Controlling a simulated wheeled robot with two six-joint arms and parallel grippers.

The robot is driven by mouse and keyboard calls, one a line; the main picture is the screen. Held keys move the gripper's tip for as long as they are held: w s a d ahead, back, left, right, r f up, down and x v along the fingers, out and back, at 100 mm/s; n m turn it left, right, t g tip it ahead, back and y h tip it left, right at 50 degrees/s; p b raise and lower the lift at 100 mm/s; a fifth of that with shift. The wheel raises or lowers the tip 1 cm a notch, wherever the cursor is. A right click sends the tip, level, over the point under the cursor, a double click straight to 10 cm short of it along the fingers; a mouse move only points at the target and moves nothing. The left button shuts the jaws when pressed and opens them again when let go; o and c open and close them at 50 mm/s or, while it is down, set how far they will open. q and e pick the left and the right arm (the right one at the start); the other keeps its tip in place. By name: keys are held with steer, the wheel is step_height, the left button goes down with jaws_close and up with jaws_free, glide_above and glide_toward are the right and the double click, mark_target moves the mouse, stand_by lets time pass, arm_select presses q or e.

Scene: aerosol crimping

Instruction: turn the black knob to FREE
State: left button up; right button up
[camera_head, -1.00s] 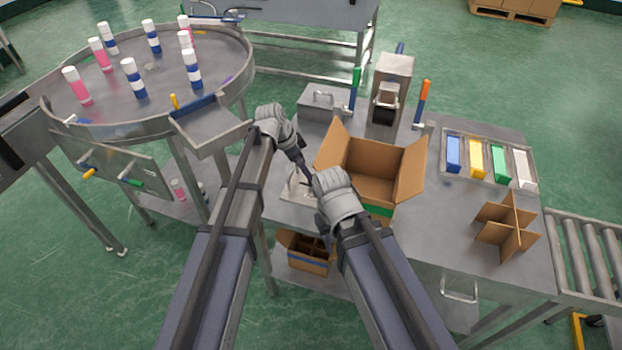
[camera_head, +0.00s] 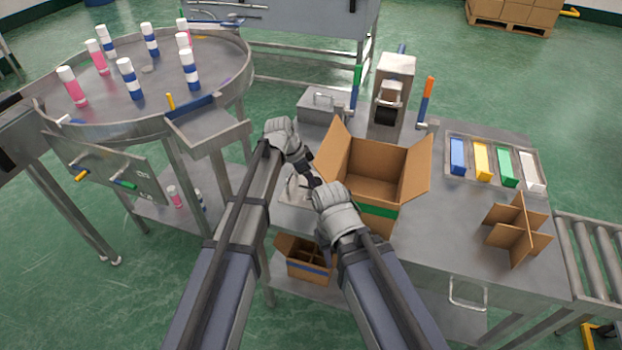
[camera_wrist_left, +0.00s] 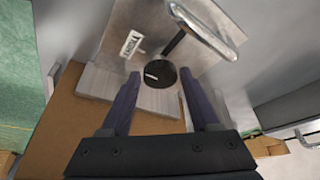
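The black knob (camera_wrist_left: 157,74) is round with a short white mark and sits on a metal plate (camera_wrist_left: 125,63) in the left wrist view. A small white label (camera_wrist_left: 131,43) is beside it; its lettering is too small to read surely. A dark rod runs from the knob to the upper right, under a metal handle (camera_wrist_left: 208,32). My left gripper (camera_wrist_left: 161,103) is open, its fingers apart on either side below the knob, with nothing seen between them. In the head view my left gripper (camera_head: 311,180) points down beside the open carton. My right gripper's fingers are hidden behind its own wrist.
An open cardboard carton (camera_head: 338,143) stands right of my grippers on the metal workbench (camera_head: 450,225). Behind are a metal box with a handle (camera_head: 323,108) and a press (camera_head: 392,82). A round table (camera_head: 205,62) with several cans stands at left.

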arm_select(q)
jaws_close()
stand_by(0.4)
steer(key=n, duration=0.1)
steer(key=n+t, duration=0.1)
steer(key=n, duration=0.1)
steer(key=shift+s+d, duration=0.1)
steer(key=shift+s, duration=0.15)
steer(key=shift+d+n+t+y, duration=0.1)
steer(key=shift+n+t+y, duration=0.25)
steer(key=shift+n, duration=0.65)
steer(key=shift+d+n+t+y, duration=0.1)
steer(key=shift+n+t+y, duration=0.25)
steer(key=shift+n, duration=0.65)
steer(key=shift+o, duration=2)
jaws_free()
